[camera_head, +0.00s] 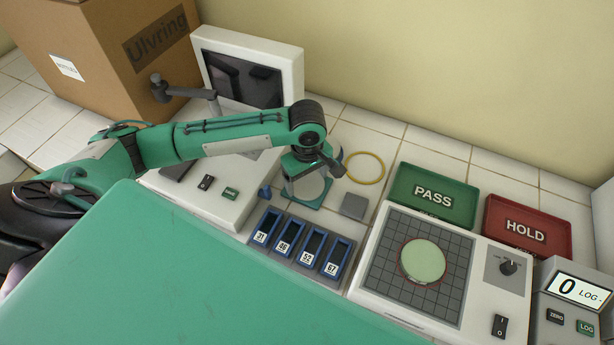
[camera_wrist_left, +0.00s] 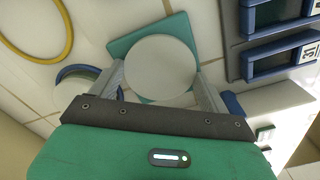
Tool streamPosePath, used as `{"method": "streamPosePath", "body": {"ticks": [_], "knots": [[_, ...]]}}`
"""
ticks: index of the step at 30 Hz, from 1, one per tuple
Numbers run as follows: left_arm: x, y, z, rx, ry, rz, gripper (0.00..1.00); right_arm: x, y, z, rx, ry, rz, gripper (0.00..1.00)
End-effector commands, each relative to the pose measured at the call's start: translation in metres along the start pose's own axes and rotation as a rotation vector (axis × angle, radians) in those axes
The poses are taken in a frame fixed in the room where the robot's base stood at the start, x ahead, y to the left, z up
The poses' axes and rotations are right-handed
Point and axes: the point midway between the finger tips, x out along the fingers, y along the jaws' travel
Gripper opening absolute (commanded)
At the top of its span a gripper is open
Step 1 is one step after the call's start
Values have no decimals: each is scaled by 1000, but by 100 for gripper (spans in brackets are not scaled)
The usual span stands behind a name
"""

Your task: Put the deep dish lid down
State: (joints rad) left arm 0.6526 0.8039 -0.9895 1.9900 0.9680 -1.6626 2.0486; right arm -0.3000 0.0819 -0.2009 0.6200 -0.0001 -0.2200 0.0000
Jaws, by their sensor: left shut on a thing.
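The deep dish lid is a pale grey-white disc (camera_wrist_left: 160,68) between the fingers of my left gripper (camera_wrist_left: 162,88) in the left wrist view. The fingers are shut on its sides. In the head view my left gripper (camera_head: 306,184) points down, with the lid (camera_head: 312,187) partly hidden under it. A teal square mat (camera_head: 316,207) lies directly below, and its corners show around the lid in the left wrist view (camera_wrist_left: 122,47). I cannot tell whether the lid touches the mat. My right gripper is not in view.
A rack with several blue-framed slots (camera_head: 280,266) stands just in front. A yellow ring (camera_head: 381,169) and a grey square (camera_head: 354,206) lie to the right. Beyond are a gridded plate (camera_head: 391,293) bearing a round green dish (camera_head: 424,260), the PASS tray (camera_head: 433,197) and the HOLD tray (camera_head: 527,226).

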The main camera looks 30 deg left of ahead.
Motion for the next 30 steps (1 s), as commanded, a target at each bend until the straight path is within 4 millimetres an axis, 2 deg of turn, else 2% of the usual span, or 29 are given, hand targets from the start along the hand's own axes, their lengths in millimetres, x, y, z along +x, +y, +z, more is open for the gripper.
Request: {"method": "streamPosePath", "body": {"ticks": [1,2,4,5,14,17,27,30], "knots": [[1,0,0,0,-1,-1,57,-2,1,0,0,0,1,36],[1,0,0,0,-1,0,83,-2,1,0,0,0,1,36],[1,0,0,0,-1,0,97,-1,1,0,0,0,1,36],[1,0,0,0,-1,0,100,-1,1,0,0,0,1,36],[-1,0,0,0,1,1,100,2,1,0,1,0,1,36],[-15,1,0,0,0,4,100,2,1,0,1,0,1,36],[-87,1,0,1,0,4,100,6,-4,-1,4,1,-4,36],[-103,1,0,1,0,3,100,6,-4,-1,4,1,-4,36]]}}
